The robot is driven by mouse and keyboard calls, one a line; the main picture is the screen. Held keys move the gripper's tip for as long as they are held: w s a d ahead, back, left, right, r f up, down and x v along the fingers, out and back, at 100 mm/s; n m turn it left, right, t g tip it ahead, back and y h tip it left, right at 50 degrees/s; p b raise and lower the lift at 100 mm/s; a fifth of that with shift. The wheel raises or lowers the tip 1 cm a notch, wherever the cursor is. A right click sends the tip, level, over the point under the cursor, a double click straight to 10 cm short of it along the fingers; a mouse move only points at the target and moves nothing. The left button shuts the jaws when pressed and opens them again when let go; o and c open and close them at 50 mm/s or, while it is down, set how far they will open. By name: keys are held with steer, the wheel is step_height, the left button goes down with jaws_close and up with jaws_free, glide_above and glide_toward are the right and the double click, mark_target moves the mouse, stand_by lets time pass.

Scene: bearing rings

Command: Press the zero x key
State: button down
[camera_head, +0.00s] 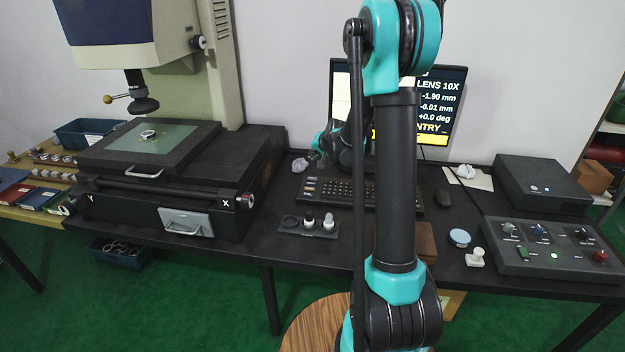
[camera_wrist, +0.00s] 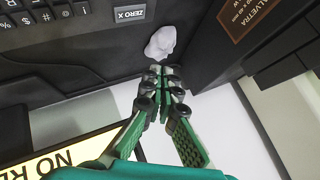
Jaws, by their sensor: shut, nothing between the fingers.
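In the head view my gripper (camera_head: 315,153) is near the keyboard's left end, partly hidden by my arm. I cannot tell its exact height above the desk.
A crumpled white cloth (camera_wrist: 160,43) lies beside the key, just beyond the fingertips; it also shows in the head view (camera_head: 299,165). The monitor (camera_head: 436,112) stands behind the keyboard. The measuring machine (camera_head: 160,190) is at left, a control box (camera_head: 545,250) at right.

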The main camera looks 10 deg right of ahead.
mark_target(314, 179)
steer(key=shift+f, duration=3.6)
steer(key=shift+f, duration=0.4)
steer(key=shift+f, duration=0.35)
steer(key=shift+r, duration=0.75)
steer(key=shift+r, duration=2.55)
